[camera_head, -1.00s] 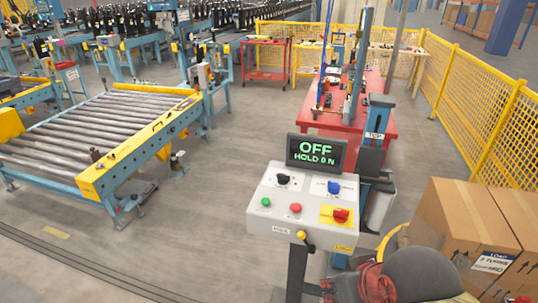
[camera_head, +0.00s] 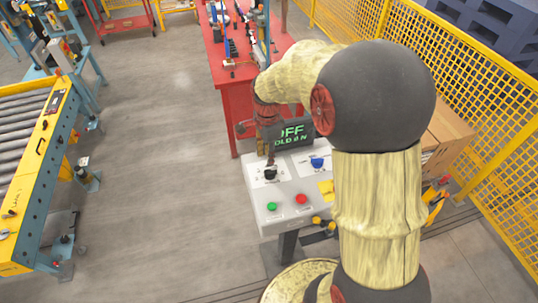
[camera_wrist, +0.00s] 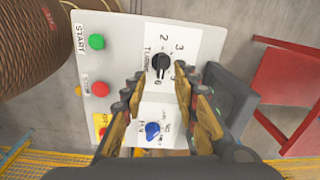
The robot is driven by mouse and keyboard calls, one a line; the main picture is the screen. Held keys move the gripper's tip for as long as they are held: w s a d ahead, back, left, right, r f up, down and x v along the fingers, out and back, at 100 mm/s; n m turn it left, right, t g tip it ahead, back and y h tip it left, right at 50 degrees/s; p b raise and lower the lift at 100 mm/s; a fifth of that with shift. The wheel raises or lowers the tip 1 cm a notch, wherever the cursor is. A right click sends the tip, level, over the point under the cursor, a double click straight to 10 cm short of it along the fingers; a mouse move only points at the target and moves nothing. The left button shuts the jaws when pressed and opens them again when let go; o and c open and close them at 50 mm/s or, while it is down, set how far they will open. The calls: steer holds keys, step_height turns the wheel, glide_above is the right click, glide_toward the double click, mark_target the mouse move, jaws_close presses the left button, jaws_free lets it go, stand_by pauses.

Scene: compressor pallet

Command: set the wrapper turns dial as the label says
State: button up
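The wrapper turns dial (camera_wrist: 161,65) is a black knob on a white plate marked TURNS with numbers around it, on the control box (camera_head: 262,205). The 2 and 3 are readable in the wrist view; I cannot tell its setting for certain. The dial also shows in the head view (camera_head: 270,174). My gripper (camera_wrist: 157,88) is open, its two fingers apart just above the dial and to either side of it. It also shows in the head view (camera_head: 268,152), pointing down at the box. The label on the carton (camera_head: 447,135) is mostly hidden behind my arm.
A blue knob (camera_head: 317,162), a green button (camera_head: 272,207) and a red button (camera_head: 302,199) sit near the dial. The display (camera_head: 293,133) behind reads OFF, partly covered. A red table (camera_head: 230,75) stands behind, a roller conveyor (camera_head: 25,140) left, yellow fencing (camera_head: 480,80) right.

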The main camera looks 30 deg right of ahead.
mark_target(270, 170)
steer(key=shift+w+d+f+m+p, duration=0.25)
steer(key=shift+d+f+m+p, duration=0.15)
steer(key=shift+d+f+m, duration=0.4)
steer(key=shift+f+b, duration=0.3)
steer(key=shift+f, duration=3.55)
steer(key=shift+c, duration=0.3)
jaws_close()
